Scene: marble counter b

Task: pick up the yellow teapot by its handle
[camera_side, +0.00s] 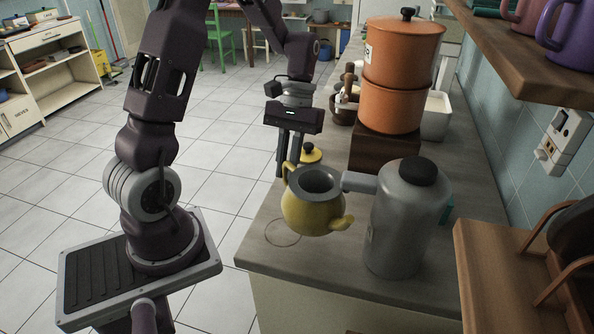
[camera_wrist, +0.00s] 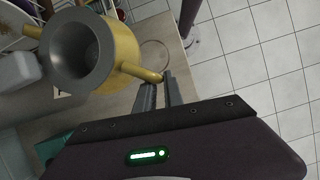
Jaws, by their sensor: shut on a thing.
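The yellow teapot (camera_side: 306,217) has a grey open top, with its spout (camera_side: 343,223) toward the lower right and its handle (camera_side: 287,172) at the upper left. My gripper (camera_side: 287,171) points down and is shut on the handle. In the wrist view the teapot (camera_wrist: 126,47) shows at the upper left, with its handle (camera_wrist: 135,70) running to between my fingertips (camera_wrist: 159,77). I cannot tell whether its base touches the counter. A yellow lid (camera_side: 311,154) with a dark knob lies behind the teapot.
A grey metal canister (camera_side: 398,230) with a black cap stands close at the teapot's right. An orange stacked pot (camera_side: 391,107) stands on a dark block behind. A faint ring (camera_side: 282,233) marks the counter (camera_side: 345,268) near its left edge. A wooden shelf (camera_side: 500,50) overhangs the right.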

